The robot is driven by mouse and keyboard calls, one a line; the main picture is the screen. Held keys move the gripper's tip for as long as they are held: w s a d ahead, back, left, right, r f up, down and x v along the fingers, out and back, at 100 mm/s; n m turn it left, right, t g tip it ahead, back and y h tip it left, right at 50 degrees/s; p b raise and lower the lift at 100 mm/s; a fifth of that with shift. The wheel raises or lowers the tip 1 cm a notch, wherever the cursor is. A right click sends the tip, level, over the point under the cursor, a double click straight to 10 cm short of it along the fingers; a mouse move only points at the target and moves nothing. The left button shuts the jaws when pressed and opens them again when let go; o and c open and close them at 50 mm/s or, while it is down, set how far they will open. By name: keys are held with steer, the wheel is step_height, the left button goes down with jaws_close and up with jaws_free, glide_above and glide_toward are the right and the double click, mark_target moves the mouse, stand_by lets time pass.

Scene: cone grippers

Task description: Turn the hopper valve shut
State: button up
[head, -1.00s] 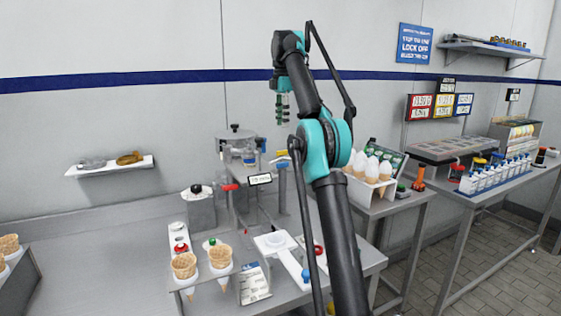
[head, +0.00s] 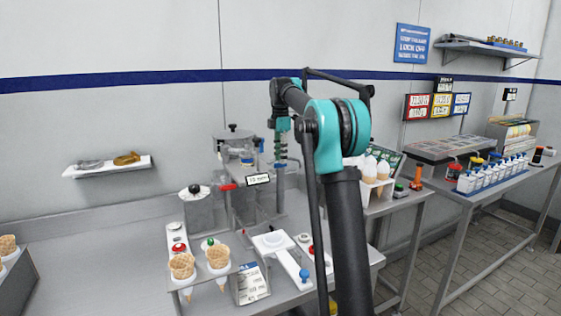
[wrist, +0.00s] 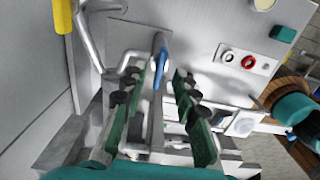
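A steel machine (head: 236,150) stands at the back of the left counter, with a red lever (head: 228,187) low on its front. A blue handle (wrist: 162,55) on a steel rod shows in the wrist view. My gripper (wrist: 158,95) is open, with its green fingers on either side of the rod below the blue handle. I see no finger closed on it. Which handle is the hopper valve is not labelled legibly.
A yellow handle (wrist: 62,15) and a bent steel pipe (wrist: 88,45) are close on the left in the wrist view. A panel with red and white buttons (wrist: 240,61) lies right. Waffle cones (head: 182,266) stand in a holder at the counter's front.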

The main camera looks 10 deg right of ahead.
steer(key=shift+f, duration=1.05)
jaws_close()
